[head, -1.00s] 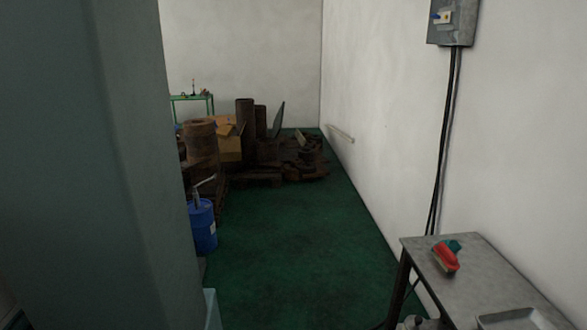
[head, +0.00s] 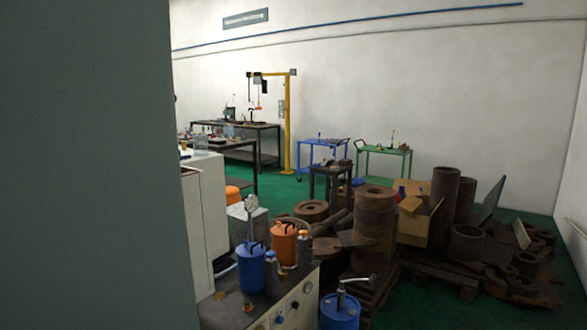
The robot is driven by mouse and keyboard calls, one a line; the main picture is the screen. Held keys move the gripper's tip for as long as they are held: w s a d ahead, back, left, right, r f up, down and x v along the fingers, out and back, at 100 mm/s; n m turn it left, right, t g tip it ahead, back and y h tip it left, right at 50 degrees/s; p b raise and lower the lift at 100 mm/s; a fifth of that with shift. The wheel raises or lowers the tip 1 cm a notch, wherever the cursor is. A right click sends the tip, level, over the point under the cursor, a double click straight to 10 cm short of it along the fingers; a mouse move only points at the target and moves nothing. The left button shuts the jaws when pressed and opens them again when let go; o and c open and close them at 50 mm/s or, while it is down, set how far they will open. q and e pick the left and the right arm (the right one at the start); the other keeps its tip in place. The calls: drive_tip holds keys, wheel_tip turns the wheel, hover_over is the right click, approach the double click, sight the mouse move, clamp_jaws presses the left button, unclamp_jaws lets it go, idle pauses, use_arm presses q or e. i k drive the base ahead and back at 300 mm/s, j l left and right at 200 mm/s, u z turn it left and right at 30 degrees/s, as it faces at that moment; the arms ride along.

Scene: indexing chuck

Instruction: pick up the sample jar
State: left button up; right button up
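I cannot make out a sample jar for certain in the head view. Small items stand on top of a white cabinet (head: 203,205) at the left, too small to tell apart. Several containers stand on a grey-topped bench in front of it, among them a blue can (head: 250,270) and an orange can (head: 284,244). Neither of my grippers is in view.
A large grey surface (head: 85,170) blocks the left side. A blue drum (head: 340,311) stands right of the bench (head: 262,311). Rusty cylinders (head: 374,230) and pallets (head: 435,275) fill the right. Green floor (head: 290,192) shows farther back, near a yellow crane (head: 288,125).

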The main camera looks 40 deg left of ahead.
sight(200, 141)
drive_tip(key=i+l+u, duration=0.1)
drive_tip(key=i, duration=1.2)
drive_tip(key=i+u, duration=0.85)
drive_tip(key=i, duration=0.15)
drive_tip(key=i+l+u, duration=0.4)
drive_tip(key=i+j, duration=0.05)
drive_tip(key=j, duration=0.05)
